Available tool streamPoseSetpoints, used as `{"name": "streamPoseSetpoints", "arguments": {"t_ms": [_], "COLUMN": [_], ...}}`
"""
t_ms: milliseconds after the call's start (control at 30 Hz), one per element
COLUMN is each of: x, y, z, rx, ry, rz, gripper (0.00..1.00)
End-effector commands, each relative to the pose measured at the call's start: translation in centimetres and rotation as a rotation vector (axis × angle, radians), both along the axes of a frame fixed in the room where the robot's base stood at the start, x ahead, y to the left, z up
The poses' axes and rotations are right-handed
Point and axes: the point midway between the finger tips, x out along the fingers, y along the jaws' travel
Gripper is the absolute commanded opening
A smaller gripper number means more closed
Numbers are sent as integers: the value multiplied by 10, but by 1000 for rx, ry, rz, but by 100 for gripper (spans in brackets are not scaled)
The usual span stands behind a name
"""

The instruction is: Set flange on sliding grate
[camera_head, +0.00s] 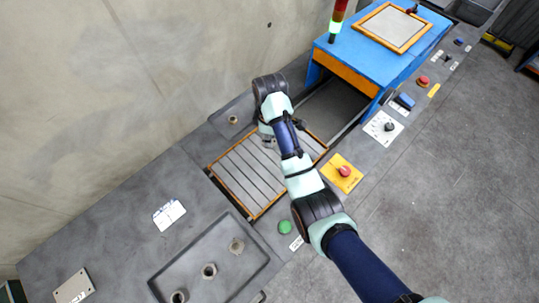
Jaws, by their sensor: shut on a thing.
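The sliding grate (236,178) is a slatted grey panel with an orange frame, set in the bench in the middle of the view. My gripper (268,139) is over its upper part, mostly hidden by my own arm. It is shut on a small metal flange (269,145), of which only a bit shows. I cannot tell whether the flange touches the slats. Another flange (233,119) sits on a dark plate beyond the grate.
A blue machine (390,50) with an opening stands at the upper right, beside a signal light (336,22). A red button on a yellow plate (341,173) and a green button (285,227) lie near the front edge. The grate's left part is bare. A wall rises behind.

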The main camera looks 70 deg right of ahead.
Motion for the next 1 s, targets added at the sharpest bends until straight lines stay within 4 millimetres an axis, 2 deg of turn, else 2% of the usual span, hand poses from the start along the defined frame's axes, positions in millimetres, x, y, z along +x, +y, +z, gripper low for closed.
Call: {"name": "streamPoseSetpoints", "arguments": {"t_ms": [100,200,267,533,700,767,1000], "x": [-1,0,0,0,0,0,0], "y": [1,1,0,0,0,0,0], "z": [-38,-61,-70,-82,-113,-119,-119], "rx": [3,2,1,0,1,0,-1], "ry": [2,1,0,0,1,0,-1], "rz": [0,0,0,0,0,0,0], "gripper": [0,0,0,0,0,0,0]}}
